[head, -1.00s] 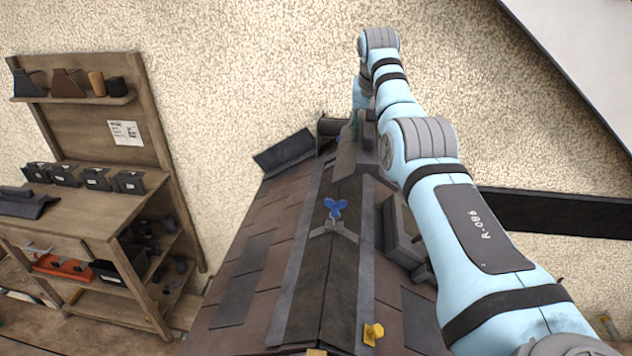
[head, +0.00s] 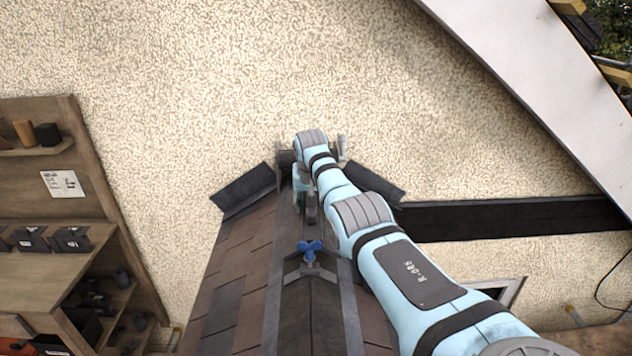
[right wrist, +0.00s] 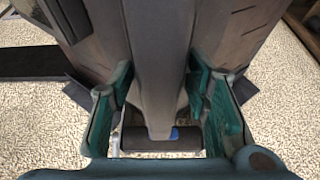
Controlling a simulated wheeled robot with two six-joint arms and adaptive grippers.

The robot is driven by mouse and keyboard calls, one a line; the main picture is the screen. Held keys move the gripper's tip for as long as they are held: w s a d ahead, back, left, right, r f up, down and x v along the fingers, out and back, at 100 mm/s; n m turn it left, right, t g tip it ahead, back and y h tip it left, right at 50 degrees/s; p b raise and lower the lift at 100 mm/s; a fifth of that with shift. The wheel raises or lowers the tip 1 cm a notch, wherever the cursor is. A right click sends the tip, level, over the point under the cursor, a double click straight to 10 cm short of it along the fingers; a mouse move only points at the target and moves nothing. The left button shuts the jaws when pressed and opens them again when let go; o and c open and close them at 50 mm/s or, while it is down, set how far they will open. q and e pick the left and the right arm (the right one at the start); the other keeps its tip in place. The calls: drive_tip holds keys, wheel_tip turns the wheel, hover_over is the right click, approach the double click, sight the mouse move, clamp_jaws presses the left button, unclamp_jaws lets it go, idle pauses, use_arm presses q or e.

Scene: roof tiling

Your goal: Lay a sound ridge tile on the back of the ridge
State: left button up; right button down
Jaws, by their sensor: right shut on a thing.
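The roof ridge (head: 310,315) runs away from me toward the pebbled wall. My right gripper (head: 306,192) is at its far end, mostly hidden by its own arm. In the right wrist view the teal fingers of my right gripper (right wrist: 158,92) are shut on both sides of a long grey-brown ridge tile (right wrist: 155,55). A small blue patch (right wrist: 174,133) shows at the tile's lower end. I cannot tell whether the tile touches the ridge. A blue winged knob (head: 310,248) stands on a grey angled piece across the nearer ridge. My left gripper is out of view.
A dark beam (head: 500,217) runs along the wall at the right. Dark sloping flaps (head: 245,190) flank the ridge's far end.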

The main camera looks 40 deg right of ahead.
drive_tip(key=shift+w+a+f, duration=0.1)
drive_tip(key=shift+w+f, duration=0.8)
drive_tip(key=shift+f, duration=0.1)
wheel_tip(320, 180, down, 3)
drive_tip(key=shift+f+b, duration=0.15)
drive_tip(key=shift+b, duration=0.6)
drive_tip(key=shift+s+f, duration=0.1)
drive_tip(key=shift+s, duration=0.35)
drive_tip(key=c, duration=1.3)
unclamp_jaws()
drive_tip(key=shift+s, duration=0.1)
drive_tip(key=o, duration=0.3)
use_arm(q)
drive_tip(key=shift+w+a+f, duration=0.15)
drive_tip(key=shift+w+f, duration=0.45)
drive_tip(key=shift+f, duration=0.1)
use_arm(e)
drive_tip(key=shift+o, duration=0.6)
drive_tip(key=shift+r, duration=0.2)
